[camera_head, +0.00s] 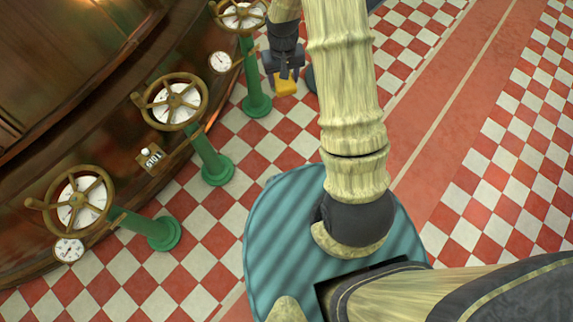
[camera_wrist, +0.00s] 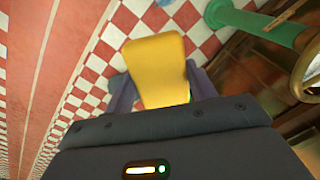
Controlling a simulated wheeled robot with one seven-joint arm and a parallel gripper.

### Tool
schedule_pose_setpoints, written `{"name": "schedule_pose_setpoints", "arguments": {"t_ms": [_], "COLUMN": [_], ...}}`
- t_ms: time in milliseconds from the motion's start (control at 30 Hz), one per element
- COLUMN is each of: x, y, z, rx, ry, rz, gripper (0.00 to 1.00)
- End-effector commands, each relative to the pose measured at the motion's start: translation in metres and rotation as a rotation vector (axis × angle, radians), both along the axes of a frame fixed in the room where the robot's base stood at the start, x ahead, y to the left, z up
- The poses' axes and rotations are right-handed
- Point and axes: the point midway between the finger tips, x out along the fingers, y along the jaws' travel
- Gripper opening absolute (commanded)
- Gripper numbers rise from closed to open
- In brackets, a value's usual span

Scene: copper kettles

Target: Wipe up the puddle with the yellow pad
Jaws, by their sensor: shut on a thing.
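The yellow pad (camera_head: 286,83) is held in my gripper (camera_head: 284,76), near the top of the head view. In the wrist view the pad (camera_wrist: 157,68) fills the space between the two dark fingers of my gripper (camera_wrist: 163,92), which are shut on it. The pad is over the red and white checkered floor; whether it touches the floor I cannot tell.
Brass handwheels on green posts (camera_head: 210,160) stand along a large copper vessel (camera_head: 70,60) at the left. One post (camera_wrist: 255,25) is near my gripper in the wrist view. A small labelled lever plate (camera_head: 152,158) sits on the vessel's rim. Checkered floor (camera_head: 520,150) is open at the right.

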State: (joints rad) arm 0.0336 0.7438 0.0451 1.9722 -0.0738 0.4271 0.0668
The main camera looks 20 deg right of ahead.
Motion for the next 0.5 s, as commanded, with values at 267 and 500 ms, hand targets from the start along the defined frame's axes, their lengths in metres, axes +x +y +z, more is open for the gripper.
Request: {"name": "schedule_pose_setpoints", "arguments": {"t_ms": [267,500], "x": [0.000,0.003], "y": [0.000,0.001], "z": [0.000,-0.040], "rx": [0.000,0.004], "ry": [0.000,0.003], "rz": [0.000,-0.051], "gripper": [0.38,0.38]}}
